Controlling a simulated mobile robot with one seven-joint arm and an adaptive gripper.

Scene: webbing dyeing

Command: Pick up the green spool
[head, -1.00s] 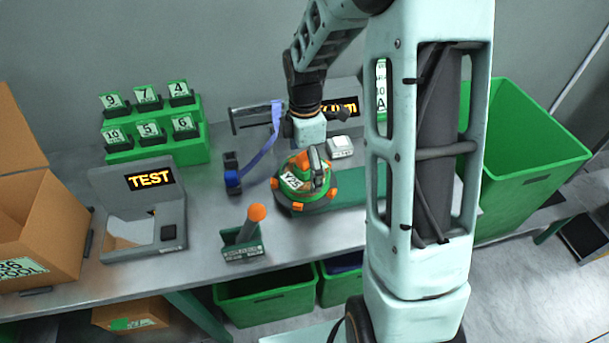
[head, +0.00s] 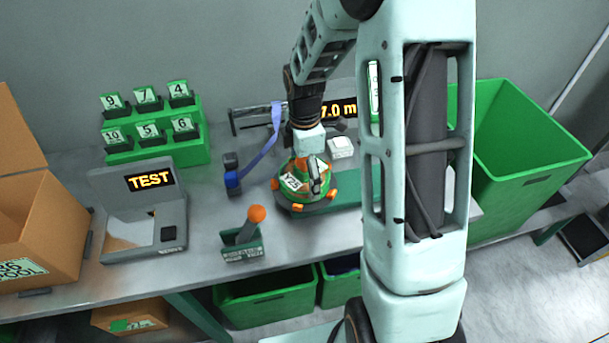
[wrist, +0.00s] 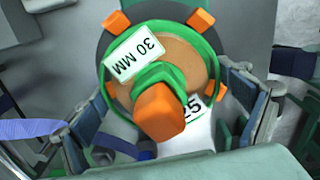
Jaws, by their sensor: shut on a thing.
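The green spool (head: 303,190) is on the table in the middle of the head view. It has orange tabs around its edge and a white tag. In the wrist view the spool (wrist: 186,52) shows from above, with a green ring, a "30 MM" label and an orange knob in front. My gripper (head: 316,178) is directly over the spool, its fingers down at it. In the wrist view the fingers of my gripper (wrist: 178,108) stand either side of the spool, shut on it. The finger contacts are partly hidden. I cannot tell whether the spool is clear of the surface below.
Blue webbing (head: 262,152) runs just left of the spool. A small green holder with an orange-topped handle (head: 243,240) stands in front. The TEST station (head: 140,210) and green numbered rack (head: 158,152) are left. A large green bin (head: 525,150) is right.

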